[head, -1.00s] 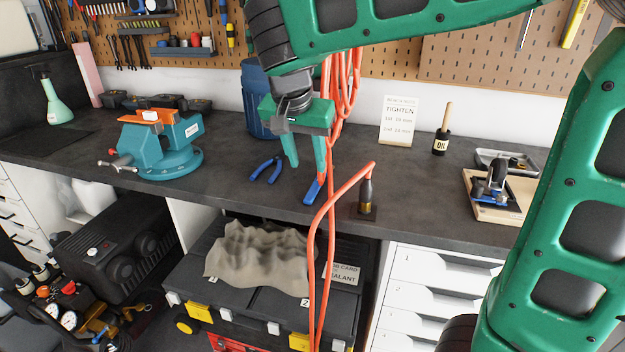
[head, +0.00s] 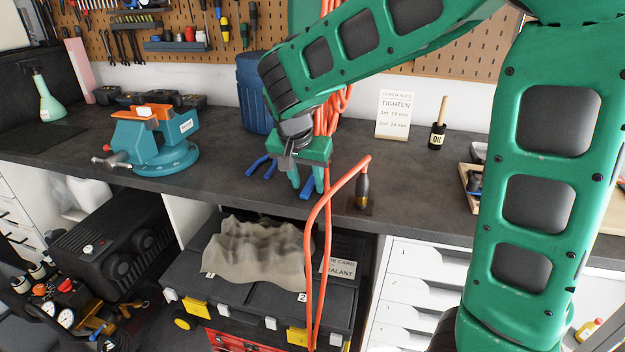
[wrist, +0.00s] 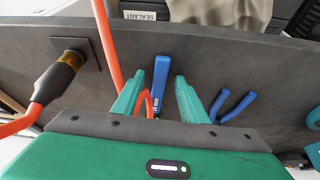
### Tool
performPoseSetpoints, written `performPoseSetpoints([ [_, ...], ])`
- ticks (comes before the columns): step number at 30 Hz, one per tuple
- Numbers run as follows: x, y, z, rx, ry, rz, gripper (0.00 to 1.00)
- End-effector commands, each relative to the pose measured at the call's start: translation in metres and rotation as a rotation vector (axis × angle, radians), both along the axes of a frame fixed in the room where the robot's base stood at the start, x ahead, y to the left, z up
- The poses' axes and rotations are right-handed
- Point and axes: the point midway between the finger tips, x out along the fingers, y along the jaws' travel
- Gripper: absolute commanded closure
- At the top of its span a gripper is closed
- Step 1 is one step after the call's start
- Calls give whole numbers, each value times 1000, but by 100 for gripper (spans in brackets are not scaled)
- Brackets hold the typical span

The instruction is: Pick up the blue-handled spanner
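The blue-handled spanner (wrist: 161,73) lies on the dark bench top, its blue handle pointing toward the bench's front edge. In the head view only a bit of the blue handle (head: 307,187) shows beside my finger. My gripper (head: 307,190) is open and low over the bench. In the wrist view my gripper's fingers (wrist: 154,88) are spread on either side of the spanner's line, with the handle showing between and beyond the tips. Nothing is held. The spanner's far end is hidden by the hose and my gripper.
An orange hose (head: 337,190) runs to an air nozzle (head: 362,190) just right of my gripper. Blue-handled pliers (head: 262,166) lie to the left. A teal vise (head: 155,145) stands further left. A blue bin (head: 250,95) stands behind. The bench front left of the pliers is clear.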

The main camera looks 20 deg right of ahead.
Motion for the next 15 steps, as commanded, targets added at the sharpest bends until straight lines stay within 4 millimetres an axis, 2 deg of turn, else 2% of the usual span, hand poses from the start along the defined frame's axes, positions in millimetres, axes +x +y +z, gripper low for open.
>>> performPoseSetpoints([
  [6,0,0,-1,0,0,0,61],
  [7,0,0,-1,0,0,0,66],
  [11,0,0,-1,0,0,0,97],
  [12,0,0,-1,0,0,0,100],
  [15,0,0,-1,0,0,0,100],
])
